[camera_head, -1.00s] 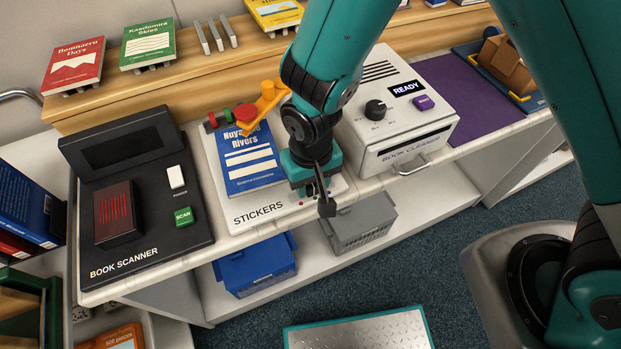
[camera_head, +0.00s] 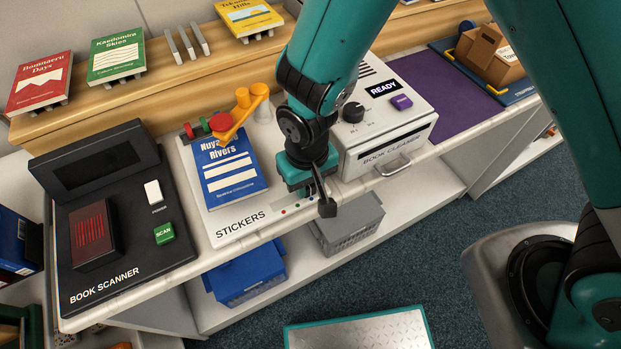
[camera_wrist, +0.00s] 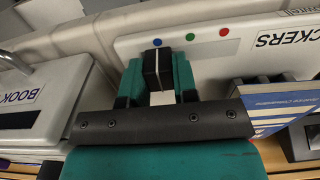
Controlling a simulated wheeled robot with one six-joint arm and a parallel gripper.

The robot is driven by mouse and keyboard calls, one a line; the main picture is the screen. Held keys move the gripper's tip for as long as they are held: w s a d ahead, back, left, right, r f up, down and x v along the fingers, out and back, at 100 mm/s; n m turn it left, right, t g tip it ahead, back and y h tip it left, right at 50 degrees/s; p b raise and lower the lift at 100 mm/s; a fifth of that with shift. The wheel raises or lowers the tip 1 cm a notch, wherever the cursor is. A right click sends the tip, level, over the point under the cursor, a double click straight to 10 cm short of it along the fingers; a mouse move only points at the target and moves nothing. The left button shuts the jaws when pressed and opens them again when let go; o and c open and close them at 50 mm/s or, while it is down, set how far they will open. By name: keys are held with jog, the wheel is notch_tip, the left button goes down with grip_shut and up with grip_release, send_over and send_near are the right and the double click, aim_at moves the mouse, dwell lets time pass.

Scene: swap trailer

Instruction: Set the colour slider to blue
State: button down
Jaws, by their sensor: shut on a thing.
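The white sticker station (camera_head: 232,227) has its colour slider along the front right edge, marked by coloured dots. In the wrist view the blue dot (camera_wrist: 157,42), green dot (camera_wrist: 190,37) and red dot (camera_wrist: 224,31) stand in a row on the white panel. My gripper (camera_head: 322,196) is at the station's front right edge. In the wrist view its closed dark fingers (camera_wrist: 157,70) line up with the blue dot. They are shut on the slider knob, which they mostly hide.
The book cleaner (camera_head: 390,140) stands close to the right of my gripper. A blue book (camera_head: 230,172) lies on the station under an orange arm (camera_head: 243,115). The black book scanner (camera_head: 115,225) is at the left. Blue and grey crates sit on the shelf below.

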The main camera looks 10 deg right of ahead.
jog(key=c, duration=1.2)
grip_release()
jog(key=shift+w+d, duration=0.1)
jog(key=shift+d, duration=0.15)
jog(key=shift+o, duration=0.2)
jog(key=shift+a+r, duration=0.1)
jog(key=shift+r, duration=0.35)
notch_tip(320, 180, up, 16)
jog(key=shift+r+b, duration=0.25)
jog(key=shift+b, duration=0.05)
jog(key=s+d+r+n+y, duration=0.3)
jog(key=s+d+r+y, duration=0.1)
jog(key=s+d+r, duration=0.5)
jog(key=shift+s+d, duration=0.75)
jog(key=shift+d, duration=0.05)
